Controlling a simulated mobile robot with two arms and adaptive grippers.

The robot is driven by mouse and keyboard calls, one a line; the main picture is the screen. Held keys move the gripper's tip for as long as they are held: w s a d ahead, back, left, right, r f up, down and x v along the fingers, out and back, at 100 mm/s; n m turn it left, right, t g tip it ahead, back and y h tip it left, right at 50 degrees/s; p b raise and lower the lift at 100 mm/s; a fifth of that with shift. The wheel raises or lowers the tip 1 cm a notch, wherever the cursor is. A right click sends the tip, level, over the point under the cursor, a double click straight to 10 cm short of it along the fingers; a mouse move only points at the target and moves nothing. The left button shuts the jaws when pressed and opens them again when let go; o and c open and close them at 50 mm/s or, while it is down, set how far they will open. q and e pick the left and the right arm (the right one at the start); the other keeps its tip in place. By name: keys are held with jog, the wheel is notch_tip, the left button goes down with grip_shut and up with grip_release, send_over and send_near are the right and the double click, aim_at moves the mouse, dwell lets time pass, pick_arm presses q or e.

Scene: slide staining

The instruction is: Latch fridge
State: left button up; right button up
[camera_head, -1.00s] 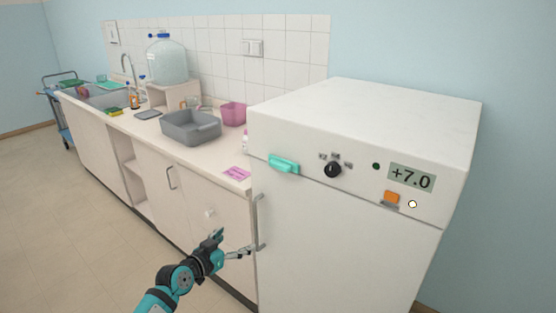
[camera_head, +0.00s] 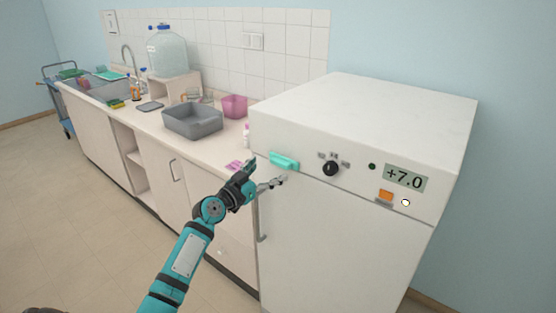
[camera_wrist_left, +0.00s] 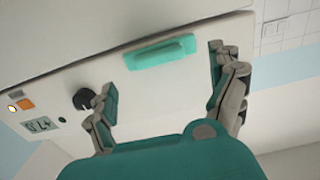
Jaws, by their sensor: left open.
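The white fridge (camera_head: 330,235) stands at the right with its door closed against the body. A teal latch handle (camera_head: 284,161) sits at the upper left of its front, on the panel above the door. The latch also shows in the left wrist view (camera_wrist_left: 158,53), lying between the spread fingers and apart from them. My left gripper (camera_head: 268,173) is open and empty, just in front of and below the latch. It also shows in the left wrist view (camera_wrist_left: 163,80). My right gripper is in neither view.
A grey vertical door handle (camera_head: 262,225) is below the latch, partly hidden by my left gripper. A black knob (camera_head: 330,168), an orange switch (camera_head: 385,196) and a display (camera_head: 405,178) are to the latch's right. The counter (camera_head: 215,155) with a grey basin (camera_head: 192,121) adjoins at left.

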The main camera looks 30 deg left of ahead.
aim_at(278, 164)
pick_arm(q)
jog(key=w, duration=0.5)
jog(key=shift+w+d, duration=0.25)
jog(key=c, duration=1.2)
